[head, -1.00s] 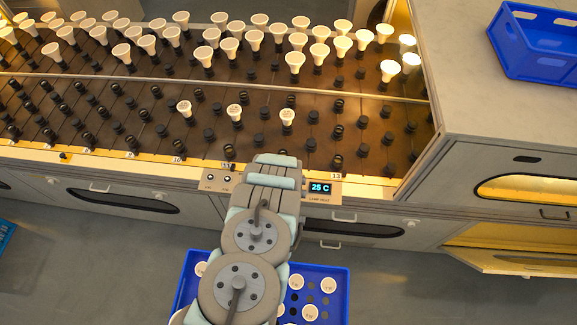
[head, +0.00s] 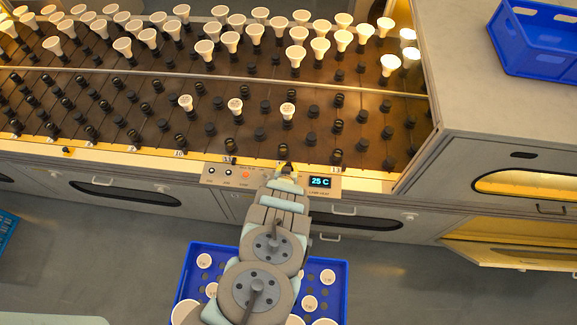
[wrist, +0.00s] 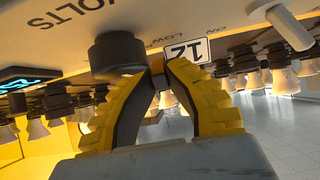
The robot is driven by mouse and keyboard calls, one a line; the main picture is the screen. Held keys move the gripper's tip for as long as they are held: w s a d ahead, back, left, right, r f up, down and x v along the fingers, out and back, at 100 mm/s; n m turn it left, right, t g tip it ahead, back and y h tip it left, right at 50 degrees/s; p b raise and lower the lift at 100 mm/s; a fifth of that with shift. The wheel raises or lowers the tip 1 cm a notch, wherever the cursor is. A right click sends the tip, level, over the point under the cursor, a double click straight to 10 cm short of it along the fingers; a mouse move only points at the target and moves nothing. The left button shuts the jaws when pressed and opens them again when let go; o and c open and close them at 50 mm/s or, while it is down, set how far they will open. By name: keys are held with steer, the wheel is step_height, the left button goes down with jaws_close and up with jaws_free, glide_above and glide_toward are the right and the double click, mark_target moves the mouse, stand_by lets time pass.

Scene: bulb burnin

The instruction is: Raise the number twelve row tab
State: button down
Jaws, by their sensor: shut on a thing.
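In the wrist view, the number twelve plate (wrist: 187,50) is on the rack's front edge, just right of my fingertips. My gripper (wrist: 157,70) has its yellow, dark-padded fingers closed together at the tips beside that plate. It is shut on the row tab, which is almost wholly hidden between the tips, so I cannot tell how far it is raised. In the head view, my gripper (head: 288,168) is at the front strip of the rack, left of the number 13 label (head: 335,170), and covers the twelve position.
A dark round knob (wrist: 117,52) is close left of the fingers. Three bulbs (head: 235,106) stand in the front sockets. A blue tray (head: 343,290) with bulbs lies below my arm.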

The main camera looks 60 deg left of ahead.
mark_target(289, 163)
steer(key=shift+d+f, duration=0.1)
steer(key=shift+f, duration=0.05)
steer(key=c, duration=1.1)
jaws_free()
steer(key=shift+s, duration=0.1)
steer(key=shift+o, duration=0.2)
steer(key=shift+a+r, duration=0.2)
steer(key=shift+r, duration=0.6)
steer(key=shift+d+r, duration=0.15)
steer(key=shift+r, duration=0.7)
step_height(289, 163, up, 7)
steer(key=shift+f, duration=0.1)
